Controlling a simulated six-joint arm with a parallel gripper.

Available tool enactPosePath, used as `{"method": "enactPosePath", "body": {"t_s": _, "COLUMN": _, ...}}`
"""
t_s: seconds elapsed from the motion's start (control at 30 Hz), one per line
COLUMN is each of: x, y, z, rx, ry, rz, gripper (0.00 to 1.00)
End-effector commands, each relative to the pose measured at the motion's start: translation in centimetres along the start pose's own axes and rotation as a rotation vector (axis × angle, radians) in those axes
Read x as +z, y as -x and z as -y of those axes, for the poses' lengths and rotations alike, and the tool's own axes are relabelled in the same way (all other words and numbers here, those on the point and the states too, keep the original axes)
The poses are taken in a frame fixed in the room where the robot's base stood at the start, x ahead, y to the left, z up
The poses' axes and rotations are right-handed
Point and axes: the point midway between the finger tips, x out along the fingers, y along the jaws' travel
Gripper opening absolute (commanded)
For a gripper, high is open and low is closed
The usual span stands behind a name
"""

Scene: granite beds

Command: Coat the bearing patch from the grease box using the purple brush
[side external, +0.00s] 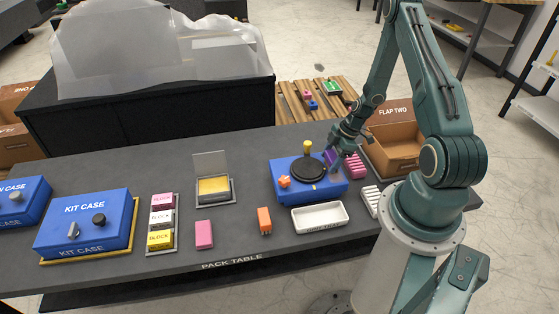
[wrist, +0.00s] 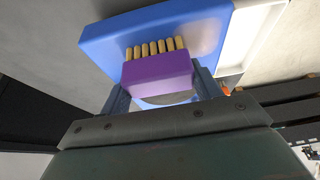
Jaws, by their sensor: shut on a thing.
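My gripper (side external: 333,158) is shut on the purple brush (side external: 329,158), over the right rear of a blue housing (side external: 325,191). In the wrist view the purple brush (wrist: 158,75) sits between the two fingers, its tan bristles pointing away from my gripper, in front of the blue housing (wrist: 110,42). I cannot tell whether the bristles touch anything. The housing carries a black disc (side external: 309,176) with a yellow-topped post and an orange star knob (side external: 284,182). An open box with yellow contents (side external: 216,200), likely the grease box, stands left of it. I cannot single out the bearing patch.
A white tray (side external: 319,230) lies in front of the housing. Pink blocks (side external: 354,166) and a white ribbed block (side external: 370,201) are at its right, beside an open carton (side external: 395,150). An orange block (side external: 264,221), a pink block (side external: 204,234) and a blue kit case (side external: 84,223) are further left.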

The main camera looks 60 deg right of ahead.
Motion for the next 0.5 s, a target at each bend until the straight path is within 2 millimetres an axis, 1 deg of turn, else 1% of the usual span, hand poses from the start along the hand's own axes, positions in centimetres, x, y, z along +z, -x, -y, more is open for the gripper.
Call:
{"method": "enactPosePath", "body": {"t_s": 0.07, "x": 0.2, "y": -0.1, "z": -0.2, "rx": 0.005, "ry": 0.000, "rz": 0.004, "gripper": 0.33}}
{"method": "enactPosePath", "body": {"t_s": 0.23, "x": 0.2, "y": -0.1, "z": 0.1, "rx": 0.006, "ry": -0.001, "rz": 0.005, "gripper": 0.33}}
{"method": "enactPosePath", "body": {"t_s": 0.5, "x": 0.2, "y": 0.0, "z": 1.8, "rx": 0.001, "ry": -0.003, "rz": 0.005, "gripper": 0.33}}
